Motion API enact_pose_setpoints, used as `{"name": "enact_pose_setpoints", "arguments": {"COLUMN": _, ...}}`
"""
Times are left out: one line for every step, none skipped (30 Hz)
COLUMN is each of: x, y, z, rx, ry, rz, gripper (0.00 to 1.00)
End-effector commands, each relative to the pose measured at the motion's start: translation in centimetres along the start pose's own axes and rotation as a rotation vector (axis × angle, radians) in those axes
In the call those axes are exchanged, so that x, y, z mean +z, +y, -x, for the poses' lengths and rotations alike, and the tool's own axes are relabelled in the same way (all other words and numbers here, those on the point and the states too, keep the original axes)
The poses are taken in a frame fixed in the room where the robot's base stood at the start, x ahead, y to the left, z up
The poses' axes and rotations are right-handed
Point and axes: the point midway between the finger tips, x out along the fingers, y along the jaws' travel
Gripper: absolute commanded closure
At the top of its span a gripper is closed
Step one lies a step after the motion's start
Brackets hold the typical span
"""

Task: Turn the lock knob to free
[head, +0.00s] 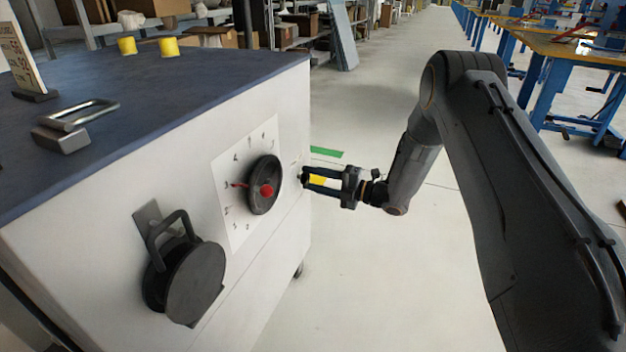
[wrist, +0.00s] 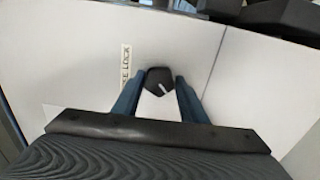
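The lock knob (wrist: 158,80) is a small dark knob on the white panel in the wrist view. Its white pointer line slants toward the lower right. A label strip (wrist: 126,66) left of it reads partly as "LOCK". My gripper (wrist: 160,79) has its two blue fingers on either side of the knob, apart, with narrow gaps seeming to show. I cannot tell whether either finger touches it. In the head view my gripper (head: 306,178) points left at the right end of the cabinet's white front, and its fingers are apart. The knob is mostly hidden there.
The white cabinet (head: 120,205) has a black dial with a red hub (head: 264,186) on a scale plate and a round black handled part (head: 190,275). A metal handle (head: 78,116) and yellow pieces (head: 169,46) are on its dark top. Floor right of the cabinet is clear.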

Motion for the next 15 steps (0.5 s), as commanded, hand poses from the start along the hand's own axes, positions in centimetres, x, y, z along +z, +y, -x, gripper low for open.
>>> {"name": "enact_pose_setpoints", "arguments": {"x": 0.0, "y": 0.0, "z": 0.0, "rx": 0.000, "ry": 0.000, "rz": -0.001, "gripper": 0.52}}
{"name": "enact_pose_setpoints", "arguments": {"x": 0.0, "y": 0.0, "z": 0.0, "rx": 0.000, "ry": 0.000, "rz": -0.001, "gripper": 0.47}}
{"name": "enact_pose_setpoints", "arguments": {"x": 0.0, "y": 0.0, "z": 0.0, "rx": 0.000, "ry": 0.000, "rz": -0.001, "gripper": 0.45}}
{"name": "enact_pose_setpoints", "arguments": {"x": 0.0, "y": 0.0, "z": 0.0, "rx": 0.000, "ry": 0.000, "rz": -0.001, "gripper": 0.45}}
{"name": "enact_pose_setpoints", "arguments": {"x": 0.0, "y": 0.0, "z": 0.0, "rx": 0.000, "ry": 0.000, "rz": -0.001, "gripper": 0.45}}
{"name": "enact_pose_setpoints", "arguments": {"x": 0.0, "y": 0.0, "z": -0.1, "rx": 0.000, "ry": 0.001, "rz": -0.001, "gripper": 0.45}}
{"name": "enact_pose_setpoints", "arguments": {"x": -0.1, "y": 0.0, "z": -0.1, "rx": 0.000, "ry": 0.001, "rz": -0.001, "gripper": 0.45}}
{"name": "enact_pose_setpoints", "arguments": {"x": -0.1, "y": 0.0, "z": -0.1, "rx": 0.000, "ry": 0.001, "rz": -0.001, "gripper": 0.45}}
{"name": "enact_pose_setpoints", "arguments": {"x": -0.1, "y": 0.0, "z": -0.1, "rx": 0.001, "ry": 0.001, "rz": -0.001, "gripper": 0.45}}
{"name": "enact_pose_setpoints", "arguments": {"x": -0.1, "y": 0.0, "z": -0.1, "rx": 0.001, "ry": 0.001, "rz": -0.001, "gripper": 0.45}}
{"name": "enact_pose_setpoints", "arguments": {"x": -0.1, "y": 0.0, "z": 0.0, "rx": 0.001, "ry": 0.001, "rz": -0.001, "gripper": 0.45}}
{"name": "enact_pose_setpoints", "arguments": {"x": 0.0, "y": 0.0, "z": 0.1, "rx": 0.001, "ry": 0.000, "rz": -0.001, "gripper": 0.45}}
{"name": "enact_pose_setpoints", "arguments": {"x": 0.0, "y": 0.0, "z": 0.3, "rx": 0.001, "ry": 0.000, "rz": -0.001, "gripper": 0.45}}
{"name": "enact_pose_setpoints", "arguments": {"x": 0.0, "y": 0.1, "z": 0.6, "rx": 0.001, "ry": 0.000, "rz": -0.002, "gripper": 0.45}}
{"name": "enact_pose_setpoints", "arguments": {"x": 0.0, "y": 0.1, "z": 1.0, "rx": 0.001, "ry": -0.001, "rz": -0.002, "gripper": 0.45}}
